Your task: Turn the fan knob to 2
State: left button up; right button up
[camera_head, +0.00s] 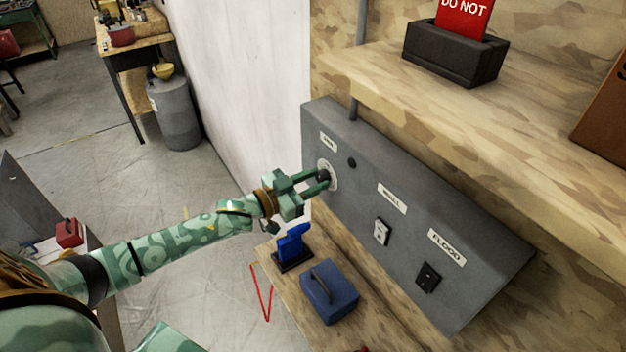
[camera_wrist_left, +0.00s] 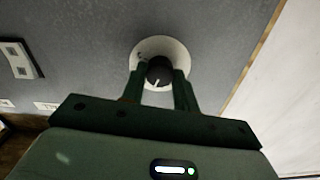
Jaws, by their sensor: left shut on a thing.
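The fan knob (camera_wrist_left: 160,71) is a small black knob with a white pointer line, on a pale round dial (camera_wrist_left: 150,49). In the head view the dial (camera_head: 333,173) is at the left end of a sloped grey control panel (camera_head: 400,238). My left gripper (camera_head: 325,178) reaches it from the left. In the left wrist view its two green fingers stand on either side of the knob, shut on it. The pointer line points down toward the gripper in that view. The dial's numbers are too small to read. My right gripper is not in view.
The panel also has a small black button (camera_head: 352,163), a light switch (camera_head: 381,232) and a black switch labelled FLOOD (camera_head: 428,277). Below, a blue stand-like object (camera_head: 293,243) and a blue box with a handle (camera_head: 329,293) sit on a wooden bench. A wooden shelf (camera_head: 450,110) overhangs the panel.

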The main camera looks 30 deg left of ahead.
pick_arm(q)
jog(key=m, duration=0.5)
jog(key=shift+m, duration=0.3)
jog(key=m+b, duration=0.1)
jog(key=m, duration=0.4)
jog(key=shift+m, duration=0.4)
jog(key=o, duration=1)
jog(key=b+v, duration=0.2)
jog(key=v, duration=1.4)
jog(key=shift+s+a, duration=0.1)
jog(key=shift+a, duration=0.05)
